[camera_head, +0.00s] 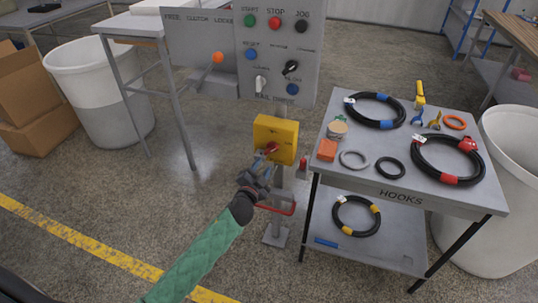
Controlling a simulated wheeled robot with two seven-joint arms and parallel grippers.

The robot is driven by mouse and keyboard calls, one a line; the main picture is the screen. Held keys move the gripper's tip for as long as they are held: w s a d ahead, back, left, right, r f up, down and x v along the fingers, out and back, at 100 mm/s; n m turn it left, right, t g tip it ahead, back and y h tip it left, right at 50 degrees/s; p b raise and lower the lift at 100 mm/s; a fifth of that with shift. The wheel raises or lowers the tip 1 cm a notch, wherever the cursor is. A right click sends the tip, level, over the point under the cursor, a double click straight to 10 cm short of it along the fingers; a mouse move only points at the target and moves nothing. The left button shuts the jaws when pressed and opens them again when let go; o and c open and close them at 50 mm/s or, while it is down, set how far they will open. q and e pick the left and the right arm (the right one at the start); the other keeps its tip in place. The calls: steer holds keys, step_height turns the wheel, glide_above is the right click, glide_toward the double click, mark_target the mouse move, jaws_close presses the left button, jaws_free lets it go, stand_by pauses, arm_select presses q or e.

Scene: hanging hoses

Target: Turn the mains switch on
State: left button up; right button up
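The mains switch is a yellow box (285,131) with a red rotary handle (271,147) on its front, mounted on a post below the grey control panel. My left gripper (263,160) comes up from below on a green-sleeved arm. Its fingertips are right at the lower left of the red handle, overlapping the front of the box. I cannot tell whether they touch the handle or how far apart they are. The handle's exact angle and the markings are too small to read. My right gripper is not in view.
The control panel (305,55) with buttons and knobs stands above the switch. A red bar (277,208) crosses the post below. To the right is a table (400,197) labelled HOOKS with coiled hoses and rings. White bins (100,90) stand at left and right.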

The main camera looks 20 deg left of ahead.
mark_target(270, 152)
arm_select(q)
steer(key=w+p, duration=0.1)
steer(key=w, duration=0.6)
steer(key=shift+d+p, duration=0.1)
steer(key=shift+p, duration=0.3)
steer(key=shift+w, duration=0.4)
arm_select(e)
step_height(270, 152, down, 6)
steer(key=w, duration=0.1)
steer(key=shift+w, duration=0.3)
arm_select(q)
jaws_close()
